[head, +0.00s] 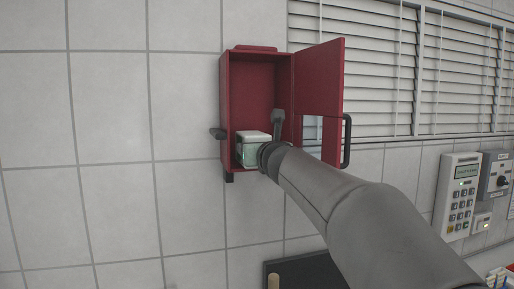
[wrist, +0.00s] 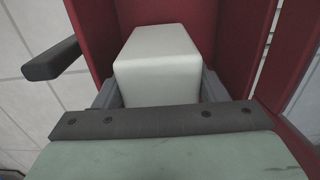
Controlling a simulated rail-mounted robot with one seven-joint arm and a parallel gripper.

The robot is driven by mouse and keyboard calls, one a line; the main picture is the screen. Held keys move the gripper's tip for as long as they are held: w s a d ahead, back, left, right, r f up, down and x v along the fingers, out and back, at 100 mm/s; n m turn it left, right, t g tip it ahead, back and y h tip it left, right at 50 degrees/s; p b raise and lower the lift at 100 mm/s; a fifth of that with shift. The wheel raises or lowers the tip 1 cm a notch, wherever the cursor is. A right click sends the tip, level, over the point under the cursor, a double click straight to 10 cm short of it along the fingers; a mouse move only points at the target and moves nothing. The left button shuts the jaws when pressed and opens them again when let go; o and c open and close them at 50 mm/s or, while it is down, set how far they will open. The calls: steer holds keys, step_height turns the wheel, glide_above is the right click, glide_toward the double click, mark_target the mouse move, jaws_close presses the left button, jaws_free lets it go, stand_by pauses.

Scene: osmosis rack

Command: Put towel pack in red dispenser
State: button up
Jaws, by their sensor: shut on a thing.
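The red dispenser (head: 256,88) hangs on the tiled wall in the head view, its door (head: 318,75) swung open to the right. The white towel pack (head: 254,135) is inside the lower part of the dispenser. In the wrist view the towel pack (wrist: 158,60) lies between the two grey fingers of my gripper (wrist: 155,95), with red dispenser walls (wrist: 228,35) on both sides. My gripper is shut on the pack. In the head view my arm hides part of the dispenser's lower right, and the pack's underside is hidden.
A black handle (head: 347,140) sticks out from the open door. A dark lug (head: 217,133) juts from the dispenser's left side. Window blinds (head: 390,60) are behind the door. A keypad box (head: 459,195) is on the wall at right. The wall left of the dispenser is clear.

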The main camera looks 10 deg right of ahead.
steer(key=shift+d, duration=0.25)
steer(key=shift+d, duration=0.5)
stand_by(0.3)
steer(key=shift+w+f, duration=0.2)
steer(key=shift+w, duration=0.35)
stand_by(0.4)
steer(key=o, duration=1.4)
steer(key=shift+c, duration=0.2)
steer(key=shift+s, duration=0.15)
